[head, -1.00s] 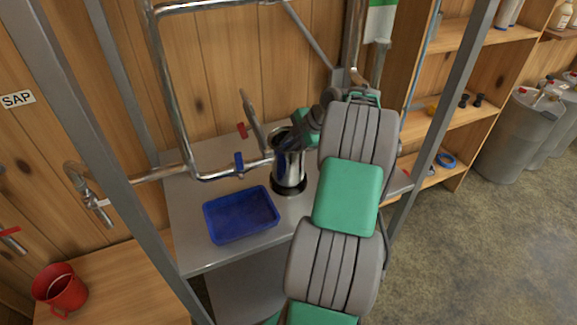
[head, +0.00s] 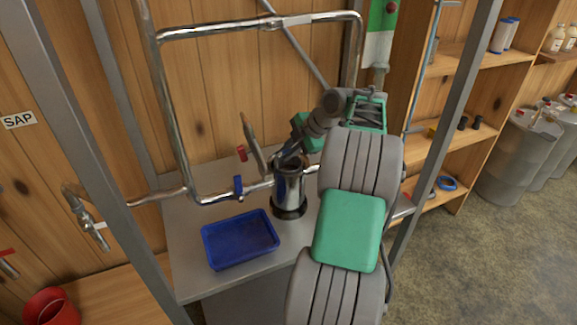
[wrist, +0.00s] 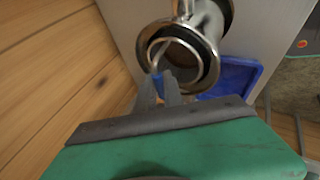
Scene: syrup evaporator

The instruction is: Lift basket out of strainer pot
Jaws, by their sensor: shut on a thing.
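The strainer pot (head: 289,192) is a shiny steel cylinder with a dark foot, upright on the metal table. It also shows in the wrist view (wrist: 212,15), seen from above. The basket (wrist: 184,42) shows there as a round metal ring with a dark inside at the pot's mouth. How deep it sits in the pot cannot be told. My gripper (wrist: 161,86) is shut at the basket's near rim, on a small part with some blue beside the fingertips. In the head view my gripper (head: 284,156) reaches down from the right to the pot's top.
A blue tray (head: 240,240) lies left of the pot. Steel pipes with a red valve handle (head: 241,153) and a blue one (head: 238,186) run close behind and left. Metal frame posts (head: 445,135) flank the table.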

